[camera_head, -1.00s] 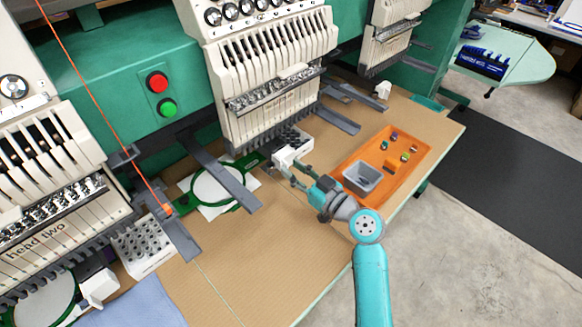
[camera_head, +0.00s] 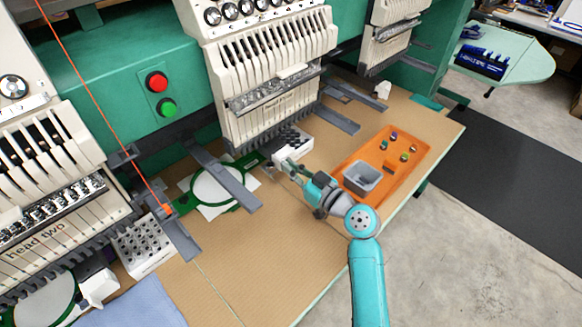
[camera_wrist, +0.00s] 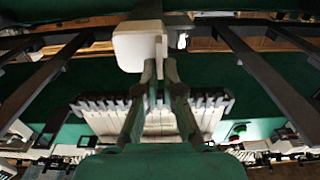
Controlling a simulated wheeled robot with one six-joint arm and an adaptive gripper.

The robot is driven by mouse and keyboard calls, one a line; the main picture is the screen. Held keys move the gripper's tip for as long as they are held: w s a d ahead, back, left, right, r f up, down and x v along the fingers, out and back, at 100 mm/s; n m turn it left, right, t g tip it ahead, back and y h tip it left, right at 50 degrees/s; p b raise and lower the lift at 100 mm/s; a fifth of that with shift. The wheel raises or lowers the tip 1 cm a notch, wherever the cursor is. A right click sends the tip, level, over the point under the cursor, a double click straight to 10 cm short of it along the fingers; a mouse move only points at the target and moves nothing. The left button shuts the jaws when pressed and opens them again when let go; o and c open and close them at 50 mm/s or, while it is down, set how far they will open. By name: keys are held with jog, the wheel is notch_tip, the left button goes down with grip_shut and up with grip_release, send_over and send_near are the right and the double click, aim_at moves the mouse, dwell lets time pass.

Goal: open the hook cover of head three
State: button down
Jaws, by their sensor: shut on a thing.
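Head three is the middle embroidery head (camera_head: 275,115), with a white needle case. Below it, at the end of its lower arm, is the white hook cover (camera_head: 279,155). In the wrist view the cover is a pale block (camera_wrist: 132,47) at the fingertips. My gripper (camera_head: 284,168) reaches it from the front right. In the wrist view my gripper (camera_wrist: 160,66) has its two green-grey fingers close together on a narrow part at the cover's right side. How far the cover is tilted or swung cannot be told, as the fingers hide part of it.
A green hoop with white fabric (camera_head: 215,187) and a grey bracket (camera_head: 228,180) lie left of my gripper. An orange tray (camera_head: 413,157) with a grey bin (camera_head: 361,178) and small spools is to the right. The tan table (camera_head: 265,255) in front is clear.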

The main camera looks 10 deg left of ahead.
jog(key=shift+w+d+n+g+y, duration=0.4)
jog(key=shift+d+n+g+y, duration=0.25)
jog(key=shift+n+g, duration=0.6)
jog(key=shift+w+d+n+g+y, duration=0.35)
jog(key=shift+d+n+g+y, duration=0.35)
jog(key=shift+g, duration=1)
jog(key=shift+w+d+n+g+y, duration=0.5)
jog(key=shift+n+g, duration=0.65)
jog(key=shift+g, duration=0.3)
jog(key=shift+s+d, duration=0.1)
jog(key=c, duration=1.3)
grip_release()
notch_tip(320, 180, up, 10)
jog(key=shift+o, duration=0.2)
